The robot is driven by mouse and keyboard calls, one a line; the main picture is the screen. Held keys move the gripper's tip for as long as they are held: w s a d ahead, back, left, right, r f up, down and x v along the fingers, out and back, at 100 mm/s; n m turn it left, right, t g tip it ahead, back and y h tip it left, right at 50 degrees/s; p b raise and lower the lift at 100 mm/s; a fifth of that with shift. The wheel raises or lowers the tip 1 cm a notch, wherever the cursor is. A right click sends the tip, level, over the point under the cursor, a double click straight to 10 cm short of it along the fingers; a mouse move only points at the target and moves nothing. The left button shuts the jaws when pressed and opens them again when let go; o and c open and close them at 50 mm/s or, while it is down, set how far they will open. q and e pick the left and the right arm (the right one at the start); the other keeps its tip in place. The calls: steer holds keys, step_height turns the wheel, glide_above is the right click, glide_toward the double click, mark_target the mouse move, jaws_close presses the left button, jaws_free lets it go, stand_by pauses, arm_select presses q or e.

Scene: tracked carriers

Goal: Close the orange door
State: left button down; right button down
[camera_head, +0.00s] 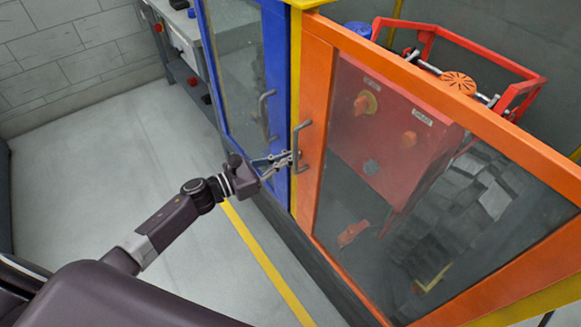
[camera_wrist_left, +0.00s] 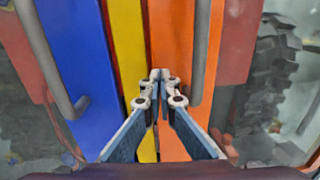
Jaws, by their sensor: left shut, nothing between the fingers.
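The orange door (camera_head: 316,85) has a glass pane and stands on the right in the head view, its handle edge beside the yellow post (camera_head: 295,70). Only a narrow dark line shows between door and post in the left wrist view, where the orange frame (camera_wrist_left: 173,35) fills the middle. Its grey bar handle (camera_head: 296,146) is upright; it also shows in the wrist view (camera_wrist_left: 199,50). My left gripper (camera_head: 294,158) is shut and empty, its tips (camera_wrist_left: 160,75) in front of the seam, left of the handle. I cannot tell whether they touch the door.
A blue door (camera_head: 277,65) with its own grey handle (camera_head: 265,115) is left of the post. Behind the orange door's glass is a red machine (camera_head: 385,130) with tracks. A yellow floor line (camera_head: 265,262) runs along the front. The grey floor (camera_head: 120,150) at left is clear.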

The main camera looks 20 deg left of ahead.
arm_select(q)
steer(key=v, duration=1.2)
steer(key=shift+a, duration=0.2)
steer(key=s+a+f+n+y, duration=0.1)
steer(key=a+f+n+y, duration=0.25)
steer(key=f+n, duration=0.6)
steer(key=s+a+f+n+y, duration=0.1)
steer(key=a+f+n+y, duration=0.3)
steer(key=f+n, duration=0.55)
steer(key=s+f+n+g+y, duration=0.1)
steer(key=s+f+n+y, duration=0.15)
steer(key=f, duration=0.45)
steer(key=s+f+n+g+y, duration=0.1)
steer(key=s+f+n, duration=0.3)
steer(key=f, duration=0.2)
steer(key=s+d+f+n+g+y, duration=0.1)
steer(key=s+d+f+n+g, duration=0.2)
steer(key=s+f+n+g, duration=0.7)
steer(key=s+d+f+n, duration=0.2)
steer(key=s+f, duration=0.1)
steer(key=s, duration=0.4)
steer(key=s+d+f+n, duration=0.2)
steer(key=s+d+f, duration=0.1)
steer(key=s, duration=0.5)
steer(key=s+d+f+n, duration=0.2)
steer(key=s+d+f, duration=0.1)
steer(key=s, duration=0.5)
steer(key=shift+s+f, duration=0.2)
steer(key=shift+f, duration=0.25)
